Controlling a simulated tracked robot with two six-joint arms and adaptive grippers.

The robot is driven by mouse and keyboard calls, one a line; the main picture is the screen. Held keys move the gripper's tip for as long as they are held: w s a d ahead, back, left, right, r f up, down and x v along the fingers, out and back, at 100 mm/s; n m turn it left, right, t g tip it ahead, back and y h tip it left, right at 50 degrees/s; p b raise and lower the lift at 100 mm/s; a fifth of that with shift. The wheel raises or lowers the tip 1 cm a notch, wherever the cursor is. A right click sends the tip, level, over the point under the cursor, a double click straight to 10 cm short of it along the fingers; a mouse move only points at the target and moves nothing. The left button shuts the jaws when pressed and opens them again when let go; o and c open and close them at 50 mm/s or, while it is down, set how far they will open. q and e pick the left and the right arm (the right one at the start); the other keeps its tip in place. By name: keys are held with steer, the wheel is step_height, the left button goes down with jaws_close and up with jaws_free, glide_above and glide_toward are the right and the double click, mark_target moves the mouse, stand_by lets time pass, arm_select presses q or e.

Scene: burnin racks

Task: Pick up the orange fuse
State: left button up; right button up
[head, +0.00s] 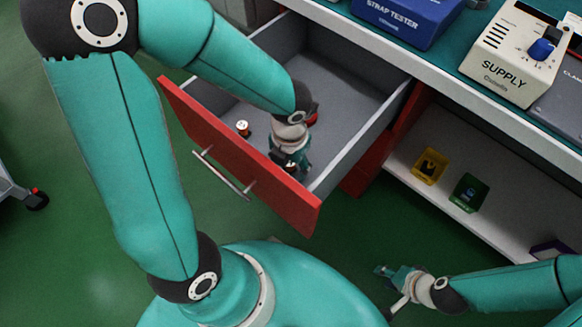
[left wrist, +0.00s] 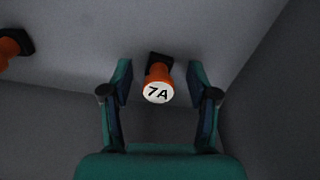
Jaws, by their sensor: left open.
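An orange fuse (left wrist: 158,84) with a white cap marked "7A" and a dark base stands in the left wrist view, between the spread fingers of my left gripper (left wrist: 159,76). Gaps show on both sides of it. A second orange piece (left wrist: 8,46) with a dark base is cut off at the left edge there. In the head view my left gripper (head: 288,160) is down inside the open drawer, and my arm hides part of it. A small white-capped piece (head: 242,128) stands left of it in the drawer. My right gripper (head: 386,276) is outside, low right; its jaw opening is unclear.
The drawer has a red front (head: 240,155) with a metal handle and grey walls close around my left gripper. A bench above holds a blue strap tester (head: 405,18) and a beige supply (head: 515,50). A shelf below holds yellow (head: 429,166) and green (head: 468,193) bins.

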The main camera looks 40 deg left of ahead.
arm_select(q)
steer(key=c, duration=1.1)
steer(key=shift+r, duration=0.1)
